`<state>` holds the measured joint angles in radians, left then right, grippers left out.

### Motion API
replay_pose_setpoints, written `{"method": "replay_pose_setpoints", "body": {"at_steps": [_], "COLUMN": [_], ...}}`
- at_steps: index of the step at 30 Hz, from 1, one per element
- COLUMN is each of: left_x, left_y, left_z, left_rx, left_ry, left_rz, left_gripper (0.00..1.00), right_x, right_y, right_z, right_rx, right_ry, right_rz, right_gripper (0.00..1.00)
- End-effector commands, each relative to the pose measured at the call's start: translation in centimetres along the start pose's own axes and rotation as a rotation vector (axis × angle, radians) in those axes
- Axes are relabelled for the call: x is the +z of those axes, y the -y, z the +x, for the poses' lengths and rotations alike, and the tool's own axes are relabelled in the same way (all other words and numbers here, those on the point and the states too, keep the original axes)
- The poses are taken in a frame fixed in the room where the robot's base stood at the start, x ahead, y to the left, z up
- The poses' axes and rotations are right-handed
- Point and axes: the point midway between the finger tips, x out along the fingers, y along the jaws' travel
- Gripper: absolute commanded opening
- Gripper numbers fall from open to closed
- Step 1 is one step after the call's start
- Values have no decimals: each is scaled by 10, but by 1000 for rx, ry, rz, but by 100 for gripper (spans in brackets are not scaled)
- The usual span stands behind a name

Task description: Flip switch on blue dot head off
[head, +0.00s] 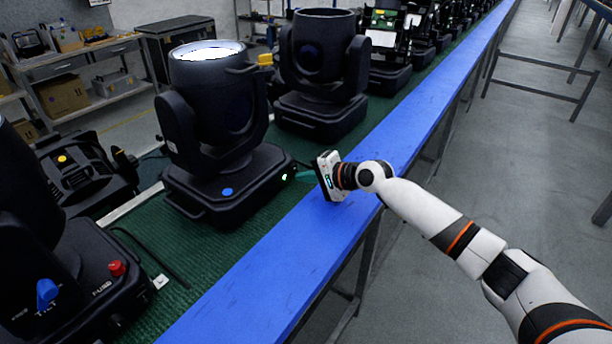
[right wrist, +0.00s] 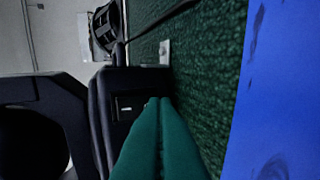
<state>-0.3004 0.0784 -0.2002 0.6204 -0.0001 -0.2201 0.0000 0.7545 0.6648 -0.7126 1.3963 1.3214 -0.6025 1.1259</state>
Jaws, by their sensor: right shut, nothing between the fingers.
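The blue dot head (head: 215,125) is a black moving-head lamp on the green belt, with a blue dot (head: 227,192) on its base. Its top lens glows white, and a small green light (head: 285,177) shows on the base's right side. My right gripper (head: 299,174) points at that side with its teal fingers shut and empty. In the right wrist view the closed fingertips (right wrist: 159,100) are close beside a black switch (right wrist: 128,106) with a white mark, set in the base panel. I cannot tell whether they touch it. My left gripper is not in view.
Another black head (head: 320,70) stands behind, with more in a row beyond. A head with red and blue knobs (head: 70,270) is at front left. A blue rail (head: 290,250) edges the green belt (head: 170,255). Grey floor is open at right.

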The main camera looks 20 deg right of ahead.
Motion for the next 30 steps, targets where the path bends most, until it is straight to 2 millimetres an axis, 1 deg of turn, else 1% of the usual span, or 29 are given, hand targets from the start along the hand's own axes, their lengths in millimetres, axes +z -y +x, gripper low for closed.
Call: {"method": "replay_pose_setpoints", "body": {"at_steps": [5, 8, 10, 11, 12, 20, 30], "left_x": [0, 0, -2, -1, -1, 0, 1], "left_y": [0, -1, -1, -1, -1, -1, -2], "left_z": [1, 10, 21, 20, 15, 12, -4], "left_rx": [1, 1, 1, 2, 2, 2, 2], "left_ry": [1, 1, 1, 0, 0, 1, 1], "left_rz": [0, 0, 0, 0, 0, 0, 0], "left_gripper": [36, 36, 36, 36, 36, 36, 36], "right_x": [0, -1, -2, -1, -1, -1, 0], "right_y": [1, 4, 7, 4, 0, -2, -18], "right_z": [0, 4, 8, 7, 5, 4, -2], "right_rx": [2, 21, 52, 61, 58, 56, 60], "right_ry": [0, -2, -4, -3, -2, -2, -1], "right_rz": [1, 2, 4, 2, 1, 1, 0], "right_gripper": [0, 0, 0, 0, 0, 0, 0]}}
